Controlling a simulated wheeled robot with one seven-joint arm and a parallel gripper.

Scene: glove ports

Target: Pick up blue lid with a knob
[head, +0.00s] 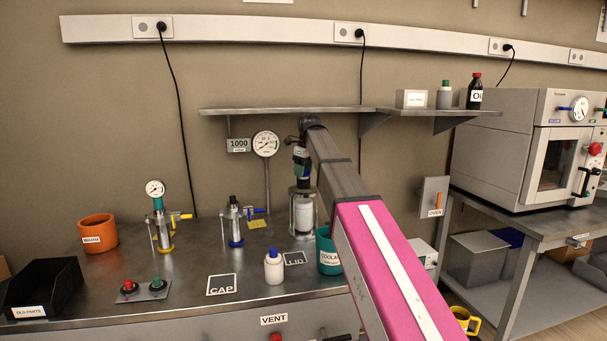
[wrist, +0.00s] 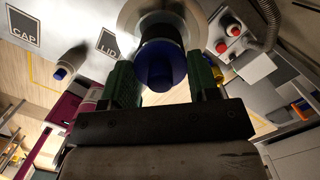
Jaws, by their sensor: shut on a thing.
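The blue lid with a knob (wrist: 160,68) shows in the wrist view between the two green finger pads of my gripper (wrist: 161,78). My gripper is shut on it. In the head view my gripper (head: 301,160) points down, just above a clear vessel (head: 303,215) with a pale inside at the back of the bench. The lid is not clearly seen there, being small and screened by the gripper. A pale round rim (wrist: 127,18) surrounds the lid in the wrist view; I cannot tell whether the lid still touches the vessel.
A LID mark (head: 295,258) and a CAP mark (head: 222,284) lie on the bench. A white bottle (head: 273,270) stands between them. A gauge (head: 266,144) and a shelf (head: 290,110) are close behind my gripper.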

